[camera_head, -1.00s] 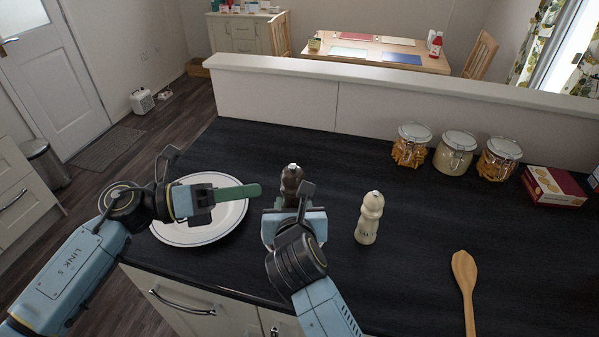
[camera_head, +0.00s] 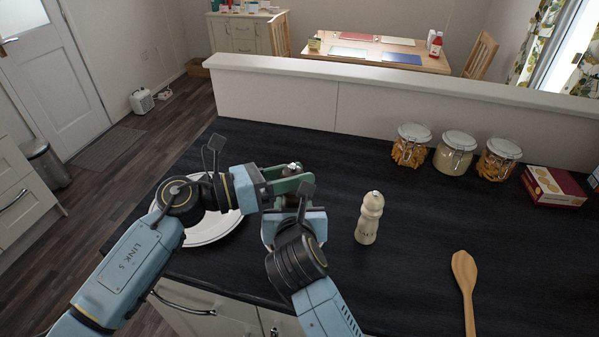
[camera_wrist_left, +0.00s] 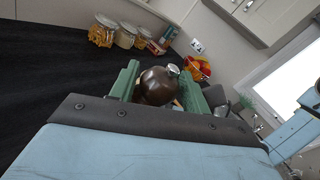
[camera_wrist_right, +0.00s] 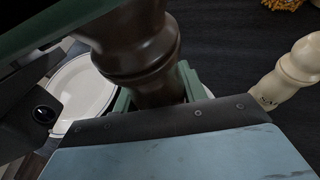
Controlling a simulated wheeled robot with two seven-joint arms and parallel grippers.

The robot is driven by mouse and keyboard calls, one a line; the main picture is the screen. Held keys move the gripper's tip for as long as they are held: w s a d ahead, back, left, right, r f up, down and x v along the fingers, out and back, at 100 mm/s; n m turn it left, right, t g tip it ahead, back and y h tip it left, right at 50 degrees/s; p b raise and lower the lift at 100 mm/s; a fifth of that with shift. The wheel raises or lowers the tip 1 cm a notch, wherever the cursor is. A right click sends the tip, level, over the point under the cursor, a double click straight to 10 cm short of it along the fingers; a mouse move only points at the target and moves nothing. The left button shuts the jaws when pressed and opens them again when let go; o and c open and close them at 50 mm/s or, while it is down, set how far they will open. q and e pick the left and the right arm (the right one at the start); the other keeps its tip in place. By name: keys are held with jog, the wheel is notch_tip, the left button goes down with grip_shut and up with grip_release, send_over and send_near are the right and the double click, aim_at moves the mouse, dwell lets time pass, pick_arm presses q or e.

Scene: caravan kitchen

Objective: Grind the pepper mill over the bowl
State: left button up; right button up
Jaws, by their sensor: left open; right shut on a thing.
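My right gripper (camera_wrist_right: 157,90) is shut on the mill's lower body; the mill also shows close up in the right wrist view (camera_wrist_right: 140,42). My left gripper (camera_head: 292,178) is open at the mill's top. In the left wrist view, its green fingers stand on either side of the round brown head (camera_wrist_left: 156,87) with its silver knob; I cannot tell whether they touch it.
A cream mill (camera_head: 369,218) stands just right of my right gripper. A wooden spoon (camera_head: 466,285) lies at the right front. Several glass jars (camera_head: 455,155) and a red box (camera_head: 553,186) stand along the back right. The dark counter (camera_head: 410,235) is clear between them.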

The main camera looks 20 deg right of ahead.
pick_arm(q)
jog(key=shift+d, duration=0.75)
jog(key=c, duration=0.7)
jog(key=shift+m+g, duration=0.3)
jog(key=shift+g, duration=0.1)
jog(key=m+g, duration=0.1)
jog(key=g, duration=0.1)
jog(key=m+g, duration=0.1)
jog(key=g, duration=0.1)
jog(key=shift+s+m+g+y, duration=0.1)
jog(key=shift+m+g+y, duration=0.2)
jog(key=shift+m, duration=0.1)
jog(key=shift+s+f+m+g+y, duration=0.15)
jog(key=shift+m+g+y, duration=0.65)
jog(key=shift+m+g, duration=0.85)
jog(key=shift+g, duration=0.45)
jog(key=shift+s+a+g+y, duration=0.1)
jog(key=shift+a+g+y, duration=0.05)
jog(key=shift+g+y, duration=0.2)
